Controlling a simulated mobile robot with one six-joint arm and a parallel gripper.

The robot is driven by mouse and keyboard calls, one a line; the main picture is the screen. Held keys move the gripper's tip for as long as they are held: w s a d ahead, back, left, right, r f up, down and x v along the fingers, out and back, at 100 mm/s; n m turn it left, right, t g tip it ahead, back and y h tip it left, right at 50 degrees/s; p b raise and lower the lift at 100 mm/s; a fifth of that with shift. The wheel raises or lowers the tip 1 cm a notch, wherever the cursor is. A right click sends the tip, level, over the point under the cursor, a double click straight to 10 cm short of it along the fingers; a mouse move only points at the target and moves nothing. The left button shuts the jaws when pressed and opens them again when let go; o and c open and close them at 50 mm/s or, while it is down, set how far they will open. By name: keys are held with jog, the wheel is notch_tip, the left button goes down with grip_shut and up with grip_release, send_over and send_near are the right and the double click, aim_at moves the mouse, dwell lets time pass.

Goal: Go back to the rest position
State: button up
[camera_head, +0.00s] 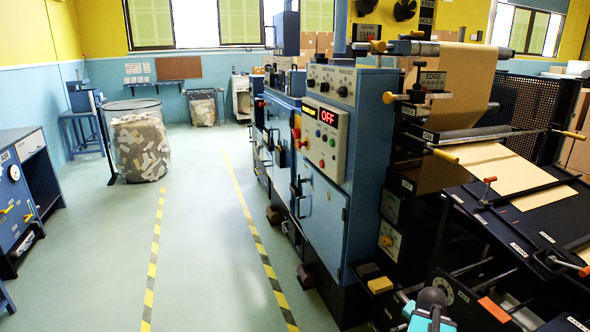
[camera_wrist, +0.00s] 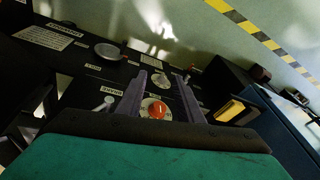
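My gripper (camera_wrist: 163,78) shows in the wrist view with its two dark fingers apart and nothing seen between the tips. It points down at a black panel (camera_wrist: 75,85) with labels and small controls. A red-orange knob on a pale round dial (camera_wrist: 157,110) shows in the gap between the fingers. I cannot tell how far below them it lies, and no contact is visible. In the head view, the teal and black end of my arm (camera_head: 430,310) is at the bottom edge, in front of the machine. Its fingers are hidden there.
The blue machine (camera_head: 330,190) with a red "OFF" display (camera_head: 327,116) and kraft roll (camera_head: 462,85) fills the right side. Its handles stick out. The green floor (camera_head: 205,240) between striped lines is clear. A waste bin (camera_head: 140,148) stands back left; a blue cabinet (camera_head: 20,195) is left.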

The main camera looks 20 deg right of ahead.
jog(key=w+a+f+n+g+y, duration=0.1)
jog(key=w+a+f+n, duration=0.1)
jog(key=a+f, duration=0.5)
jog(key=w+a+f+n+y, duration=0.1)
jog(key=w+a+f+n, duration=0.15)
jog(key=a, duration=0.85)
jog(key=w+a+f+n+g+y, duration=0.1)
jog(key=w+a+f+n, duration=0.1)
jog(key=a+f, duration=0.55)
jog(key=s+a+f+n+g, duration=0.1)
jog(key=s+a+f+n, duration=0.15)
jog(key=a, duration=0.45)
jog(key=s+a+f+n+g, duration=0.1)
jog(key=s+a+f, duration=0.25)
jog(key=a, duration=0.45)
jog(key=s+a+f+n+g, duration=0.3)
jog(key=s+a+n, duration=0.2)
jog(key=s, duration=0.6)
jog(key=shift+a+f+n, duration=0.15)
jog(key=shift+a+n, duration=0.15)
jog(key=shift+s, duration=0.1)
